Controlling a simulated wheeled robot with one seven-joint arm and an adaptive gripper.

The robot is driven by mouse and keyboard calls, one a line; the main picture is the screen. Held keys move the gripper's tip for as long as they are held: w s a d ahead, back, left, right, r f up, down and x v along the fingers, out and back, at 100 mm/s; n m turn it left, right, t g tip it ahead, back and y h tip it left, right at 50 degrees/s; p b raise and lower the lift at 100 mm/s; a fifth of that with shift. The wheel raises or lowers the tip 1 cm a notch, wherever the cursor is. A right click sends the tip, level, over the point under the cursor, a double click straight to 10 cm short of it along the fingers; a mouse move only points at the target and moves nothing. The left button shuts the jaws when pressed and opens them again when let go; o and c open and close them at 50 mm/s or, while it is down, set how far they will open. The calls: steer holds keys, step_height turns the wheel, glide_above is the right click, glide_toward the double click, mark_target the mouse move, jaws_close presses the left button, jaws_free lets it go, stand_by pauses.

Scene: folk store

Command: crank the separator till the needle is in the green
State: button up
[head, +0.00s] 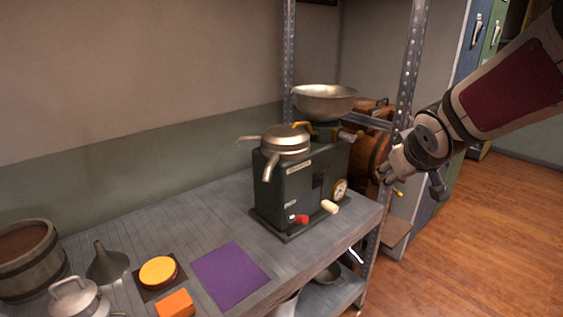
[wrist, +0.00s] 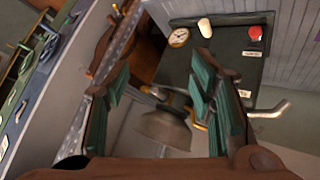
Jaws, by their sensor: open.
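The separator (head: 315,178) is a dark green box on the grey bench, with a metal bowl (head: 324,101) and spouts on top. Its front carries a round white gauge (head: 340,190), a cream knob (head: 330,206) that looks like the crank grip, and a red knob (head: 301,219). The wrist view shows the gauge (wrist: 179,37), cream knob (wrist: 205,27) and red knob (wrist: 255,33) upside down. The needle and any green zone are too small to read. My gripper (head: 384,172) is open and empty, right of the separator and apart from it; its green-padded fingers (wrist: 162,65) frame the wrist view.
On the bench (head: 215,212) lie a purple mat (head: 230,274), an orange block (head: 175,304), a yellow disc (head: 158,271), a funnel (head: 106,264), a milk can (head: 78,300) and a wooden bucket (head: 28,258). A metal shelf post (head: 409,75) stands near my arm. Wooden floor is clear at right.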

steer(key=w+d+f+n+t+y+b, duration=0.25)
steer(key=w+f+y+b, duration=0.25)
steer(key=w+f, duration=1.1)
steer(key=n+t+y+b, duration=0.1)
steer(key=n+y, duration=0.1)
steer(key=y, duration=0.1)
glide_toward(336, 210)
step_height(336, 210, up, 3)
steer(key=w+d, duration=0.2)
steer(key=w, duration=0.1)
step_height(336, 210, down, 7)
steer(key=s+t+y+b, duration=0.2)
steer(key=y+b, duration=0.1)
steer(key=y, duration=0.2)
steer(key=shift+b+x, duration=1.5)
steer(key=shift+x, duration=4.1)
steer(key=shift+a+r, duration=0.1)
steer(key=shift+r, duration=0.1)
steer(key=c, duration=1)
steer(key=shift+o, duration=0.2)
